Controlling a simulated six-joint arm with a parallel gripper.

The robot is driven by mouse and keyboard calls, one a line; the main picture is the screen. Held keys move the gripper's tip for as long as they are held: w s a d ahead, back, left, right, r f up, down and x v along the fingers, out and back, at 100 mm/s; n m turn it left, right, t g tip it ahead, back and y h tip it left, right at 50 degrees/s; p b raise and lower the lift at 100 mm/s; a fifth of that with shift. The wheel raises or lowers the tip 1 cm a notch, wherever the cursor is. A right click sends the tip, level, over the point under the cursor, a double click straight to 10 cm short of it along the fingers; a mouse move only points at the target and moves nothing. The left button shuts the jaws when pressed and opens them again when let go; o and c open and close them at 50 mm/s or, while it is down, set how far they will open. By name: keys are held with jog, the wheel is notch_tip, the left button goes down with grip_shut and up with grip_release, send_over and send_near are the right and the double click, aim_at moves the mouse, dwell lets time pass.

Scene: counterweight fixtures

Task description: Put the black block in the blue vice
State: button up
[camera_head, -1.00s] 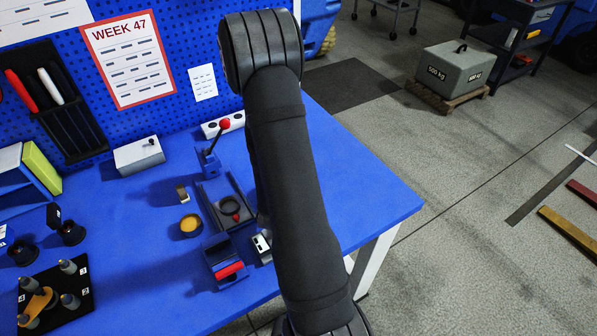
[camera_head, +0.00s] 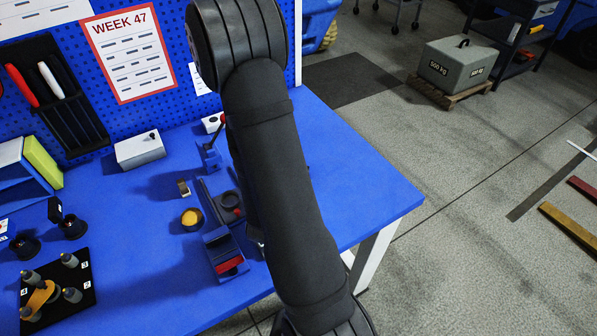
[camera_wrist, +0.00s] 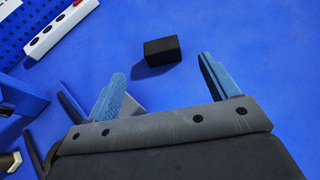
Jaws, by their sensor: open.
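The black block (camera_wrist: 162,50) lies on the blue bench top in the wrist view, ahead of my fingertips and roughly between their lines. My gripper (camera_wrist: 160,76) is open and empty, its two blue fingers wide apart, one on each side below the block. In the head view my arm hides both the gripper and the block.
A lever with a red knob (camera_head: 210,155) stands behind the vice. A yellow-topped round pot (camera_head: 191,220) and a small roll (camera_head: 184,189) stand to its left. A white strip (camera_wrist: 60,27) lies at upper left in the wrist view. Bench is clear around the block.

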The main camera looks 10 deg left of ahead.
jog(key=v, duration=0.9)
jog(key=shift+s+f, duration=0.25)
jog(key=shift+s, duration=0.05)
jog(key=x, duration=1.7)
jog(key=shift+w, duration=0.15)
jog(key=c, duration=1.2)
jog(key=shift+r, duration=0.15)
jog(key=shift+r, duration=0.45)
notch_tip(320, 180, up, 3)
jog(key=shift+r, duration=0.1)
jog(key=s+d+r, duration=0.2)
jog(key=d+r, duration=0.5)
jog(key=d, duration=0.4)
jog(key=w+d+m+h, duration=0.1)
jog(key=w+d+h, duration=0.1)
jog(key=w, duration=0.4)
jog(key=w+d+r+m+h, duration=0.1)
jog(key=w+d+m+h, duration=0.1)
jog(key=w, duration=0.5)
jog(key=shift+d+r+g, duration=0.3)
jog(key=shift+d, duration=0.55)
